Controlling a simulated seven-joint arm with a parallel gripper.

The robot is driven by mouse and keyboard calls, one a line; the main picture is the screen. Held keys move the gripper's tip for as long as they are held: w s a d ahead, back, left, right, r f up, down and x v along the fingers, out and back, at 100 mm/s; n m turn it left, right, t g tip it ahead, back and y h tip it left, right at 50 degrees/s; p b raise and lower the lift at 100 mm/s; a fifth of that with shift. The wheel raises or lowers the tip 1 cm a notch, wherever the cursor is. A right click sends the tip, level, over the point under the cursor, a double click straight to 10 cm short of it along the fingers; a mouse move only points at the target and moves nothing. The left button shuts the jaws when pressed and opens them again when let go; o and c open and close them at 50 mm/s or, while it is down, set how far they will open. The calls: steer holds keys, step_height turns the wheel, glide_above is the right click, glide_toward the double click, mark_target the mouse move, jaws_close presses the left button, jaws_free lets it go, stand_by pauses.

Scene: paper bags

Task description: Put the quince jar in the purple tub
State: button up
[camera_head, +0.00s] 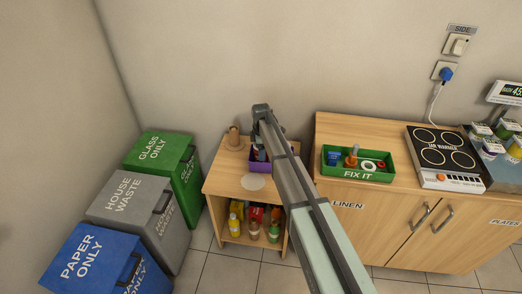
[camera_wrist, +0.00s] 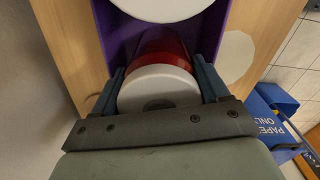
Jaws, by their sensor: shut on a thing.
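My gripper (camera_wrist: 160,88) is shut on a red jar with a white lid (camera_wrist: 158,86), a finger on each side of it. No label shows, so I cannot read whether it is the quince jar. The purple tub (camera_wrist: 118,28) surrounds the jar's far end in the wrist view; how deep the jar sits is unclear. Another white round lid (camera_wrist: 165,6) shows within the tub at the top edge. In the head view the purple tub (camera_head: 257,166) stands on the small wooden cabinet, partly behind my arm, which hides the held jar.
A white disc (camera_head: 253,182) lies on the cabinet top in front of the tub, and a brown object (camera_head: 234,137) stands behind left. Several bottles (camera_head: 254,229) fill the shelf below. Waste bins (camera_head: 134,209) stand left; a green FIX IT tray (camera_head: 357,174) is on the right counter.

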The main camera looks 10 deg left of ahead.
steer(key=shift+f, duration=0.1)
steer(key=o, duration=1.3)
step_height(320, 180, up, 12)
steer(key=shift+r, duration=0.1)
